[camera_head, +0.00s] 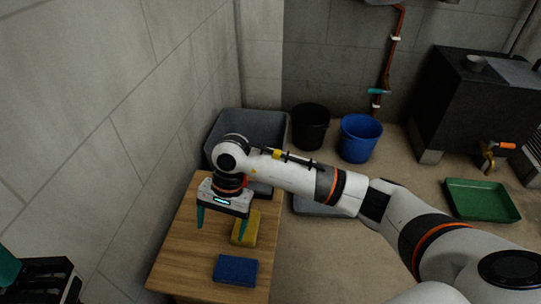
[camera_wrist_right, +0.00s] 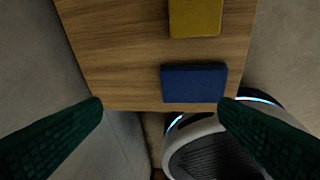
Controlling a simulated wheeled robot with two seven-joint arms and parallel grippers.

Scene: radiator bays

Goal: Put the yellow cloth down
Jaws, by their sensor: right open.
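The yellow cloth (camera_head: 247,229) lies folded on the wooden table (camera_head: 185,245), clear of the jaws. It also shows at the top of the wrist view (camera_wrist_right: 195,17), cut off by the edge. My right gripper (camera_head: 221,222) is above the table, beside and to the left of the cloth in the head view. Its teal fingers are wide apart with nothing between them. My left gripper (camera_head: 9,268) shows only partly at the lower left edge; its jaws cannot be judged.
A folded blue cloth (camera_head: 235,270) lies near the table's front edge, also in the wrist view (camera_wrist_right: 194,84). A grey tub (camera_head: 262,124), black bucket (camera_head: 310,127) and blue bucket (camera_head: 359,138) stand behind. A green tray (camera_head: 482,201) is on the floor at right. The wall is close at left.

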